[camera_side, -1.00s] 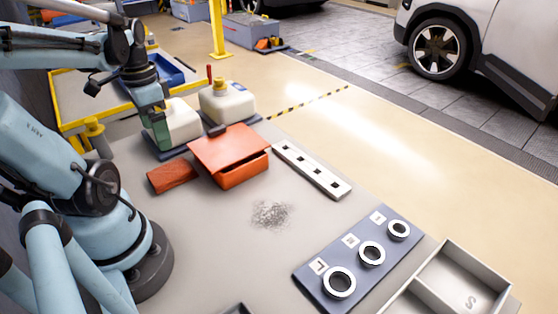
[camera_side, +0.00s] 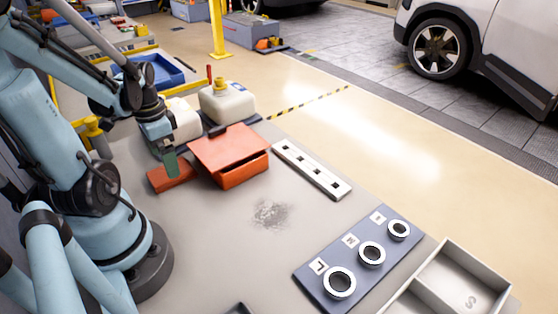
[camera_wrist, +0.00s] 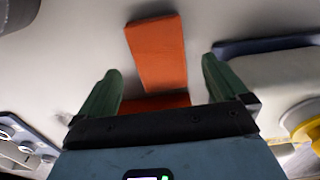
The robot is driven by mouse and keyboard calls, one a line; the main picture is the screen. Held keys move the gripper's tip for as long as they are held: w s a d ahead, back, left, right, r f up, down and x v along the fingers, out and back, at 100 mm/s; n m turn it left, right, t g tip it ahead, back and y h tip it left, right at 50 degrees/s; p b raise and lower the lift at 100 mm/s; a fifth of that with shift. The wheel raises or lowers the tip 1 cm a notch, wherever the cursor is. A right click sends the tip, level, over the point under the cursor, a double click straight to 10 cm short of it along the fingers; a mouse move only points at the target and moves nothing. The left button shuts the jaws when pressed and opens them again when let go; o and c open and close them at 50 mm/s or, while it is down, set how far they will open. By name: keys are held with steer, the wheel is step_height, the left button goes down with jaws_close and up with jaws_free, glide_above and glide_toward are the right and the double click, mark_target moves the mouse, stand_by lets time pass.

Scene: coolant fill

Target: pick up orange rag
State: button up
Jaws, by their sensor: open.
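The orange rag (camera_side: 160,180) lies flat on the grey table, left of the orange-red box (camera_side: 240,173) with its tilted lid. It also shows in the wrist view as an orange rectangle (camera_wrist: 157,50), beyond and between my fingertips. A strip of the box (camera_wrist: 155,103) shows near the finger bases.
White jugs (camera_side: 227,103) stand just behind the rag and box; one jug (camera_wrist: 280,80) is close on the right in the wrist view. A slotted white bar (camera_side: 311,169), a ring board (camera_side: 360,255) and a divided tray (camera_side: 455,283) lie to the right. The table's middle is mostly clear.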

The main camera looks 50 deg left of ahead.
steer(key=shift+s+d+f, duration=0.1)
steer(key=shift+f, duration=1.9)
steer(key=c, duration=1.1)
steer(key=shift+r, duration=0.25)
step_height(320, 180, up, 10)
steer(key=shift+f, duration=0.25)
